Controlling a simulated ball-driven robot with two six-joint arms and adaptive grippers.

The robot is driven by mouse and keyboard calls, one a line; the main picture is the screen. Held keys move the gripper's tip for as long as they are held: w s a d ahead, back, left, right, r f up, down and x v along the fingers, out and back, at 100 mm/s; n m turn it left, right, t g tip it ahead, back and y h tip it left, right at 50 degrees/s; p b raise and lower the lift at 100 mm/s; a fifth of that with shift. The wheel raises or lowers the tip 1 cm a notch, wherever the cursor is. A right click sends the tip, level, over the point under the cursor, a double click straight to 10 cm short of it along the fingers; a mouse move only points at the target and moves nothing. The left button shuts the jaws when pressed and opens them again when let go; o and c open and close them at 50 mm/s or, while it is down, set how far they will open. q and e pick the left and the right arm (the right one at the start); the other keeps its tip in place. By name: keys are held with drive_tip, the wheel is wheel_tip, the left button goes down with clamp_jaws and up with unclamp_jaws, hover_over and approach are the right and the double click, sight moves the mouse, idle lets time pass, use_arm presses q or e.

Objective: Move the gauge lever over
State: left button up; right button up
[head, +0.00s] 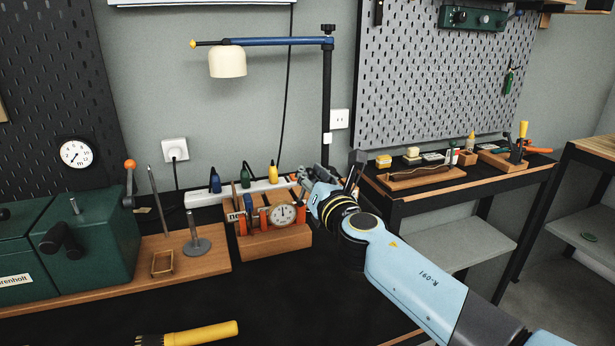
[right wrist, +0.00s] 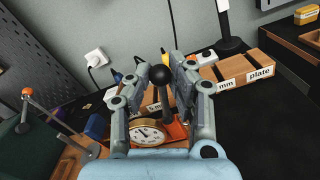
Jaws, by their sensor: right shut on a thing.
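The dial gauge (head: 283,214) has a round white face and sits in an orange-red mount on a wooden block (head: 275,243). It also shows in the right wrist view (right wrist: 146,132), below my fingers. The gauge lever, a dark stem with a black ball knob (right wrist: 160,74), stands between the fingers of my right gripper (right wrist: 162,80). My right gripper is shut on the lever near its knob. In the head view my right gripper (head: 312,184) is just behind and right of the gauge, and the lever is hidden there. My left gripper is not in view.
A green machine (head: 85,235) with an orange-knobbed handle stands at left. A white power strip (head: 232,190) with plugs runs behind the gauge. A lamp post (head: 327,100) rises behind my gripper. Labelled wooden blocks (right wrist: 238,78) lie beyond it. The front of the black bench is mostly clear.

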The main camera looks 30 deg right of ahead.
drive_tip(key=shift+d+f, duration=0.1)
drive_tip(key=shift+f, duration=0.05)
drive_tip(key=shift+s+d+f+b, duration=0.15)
drive_tip(key=shift+d+f+b, duration=0.1)
drive_tip(key=shift+d, duration=0.2)
drive_tip(key=shift+s+d+f+b, duration=0.15)
drive_tip(key=shift+d+f+b, duration=0.1)
drive_tip(key=shift+d, duration=0.2)
drive_tip(key=shift+s+d+f+b, duration=0.1)
drive_tip(key=shift+d+f+b, duration=0.3)
drive_tip(key=shift+b, duration=0.1)
drive_tip(key=o, duration=1)
drive_tip(key=shift+r, duration=0.15)
drive_tip(key=shift+c, duration=0.2)
drive_tip(key=v, duration=1.2)
